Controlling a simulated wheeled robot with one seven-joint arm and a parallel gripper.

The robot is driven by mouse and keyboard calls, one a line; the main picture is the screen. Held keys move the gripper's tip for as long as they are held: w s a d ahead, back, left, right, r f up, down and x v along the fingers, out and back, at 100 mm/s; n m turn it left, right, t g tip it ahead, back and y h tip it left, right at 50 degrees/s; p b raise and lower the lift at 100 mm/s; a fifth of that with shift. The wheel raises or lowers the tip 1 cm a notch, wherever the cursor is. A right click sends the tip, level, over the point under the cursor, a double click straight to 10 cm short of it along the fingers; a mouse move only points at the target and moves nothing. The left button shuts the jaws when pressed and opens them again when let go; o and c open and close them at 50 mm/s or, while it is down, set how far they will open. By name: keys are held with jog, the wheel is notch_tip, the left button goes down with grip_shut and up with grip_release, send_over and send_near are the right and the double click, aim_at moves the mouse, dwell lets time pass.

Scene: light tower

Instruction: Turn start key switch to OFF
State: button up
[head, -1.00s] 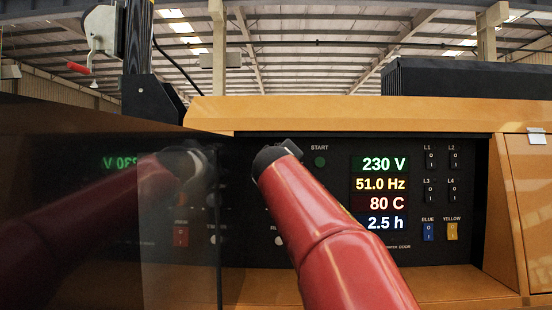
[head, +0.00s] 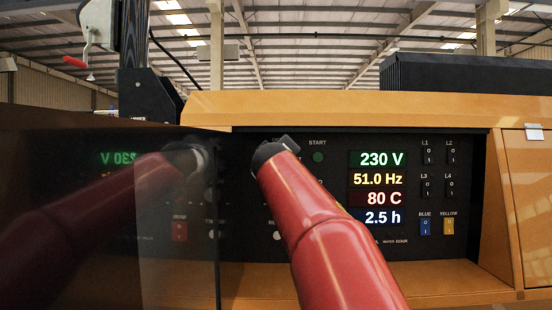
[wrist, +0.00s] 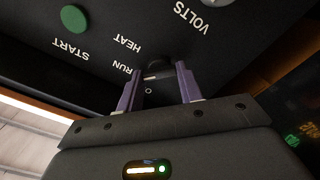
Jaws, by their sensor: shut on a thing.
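The start key switch (wrist: 156,71) is a dark knob on the black panel, seen in the wrist view between my two purple-grey fingers. The labels HEAT and RUN and an O mark stand around it, upside down in this view. A short light mark shows on the knob, but I cannot tell clearly which label it points to. My gripper (wrist: 158,88) is shut on the key switch. In the head view my gripper (head: 274,150) is at the panel and my red arm hides the switch.
A green START button (head: 318,157) is beside the switch. The lit display (head: 377,188) reads 230 V, 51.0 Hz, 80 C and 2.5 h. Rocker switches (head: 438,170) stand on the right. An open dark glossy door (head: 110,220) is close on the left.

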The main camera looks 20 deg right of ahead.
jog(key=shift+a+f+n+p, duration=0.1)
jog(key=shift+n+p, duration=0.55)
jog(key=shift+n, duration=1.5)
jog(key=shift+f+n+p, duration=0.1)
jog(key=shift+n+p, duration=0.5)
jog(key=shift+n, duration=1.55)
jog(key=o, duration=1)
